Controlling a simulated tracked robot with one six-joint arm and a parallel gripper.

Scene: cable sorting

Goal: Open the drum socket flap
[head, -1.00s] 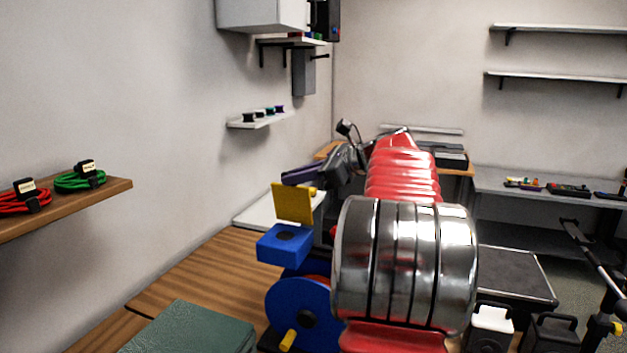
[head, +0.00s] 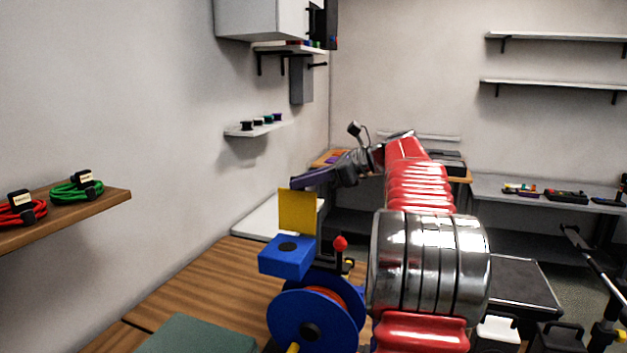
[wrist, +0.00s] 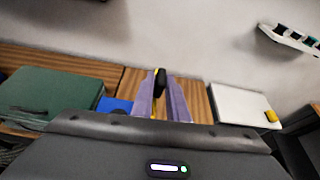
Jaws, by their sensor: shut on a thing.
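The yellow flap (head: 297,212) stands upright above the blue socket box (head: 283,262), whose dark round socket shows uncovered on top. The box sits on the blue cable drum (head: 298,321), which has orange cable wound on it. My gripper (head: 296,184) is at the flap's top edge with its purple fingers. In the wrist view the fingers (wrist: 161,80) close around a small black and yellow piece, which looks like part of the flap. Part of the blue box (wrist: 115,104) shows left of the fingers; my wrist hides the rest.
A red-knobbed lever (head: 340,243) rises right of the socket box. A green case (head: 200,337) lies on the wooden bench at the front. A white board (wrist: 240,103) lies beyond. A wall shelf (head: 122,197) holds red and green cable coils at the left.

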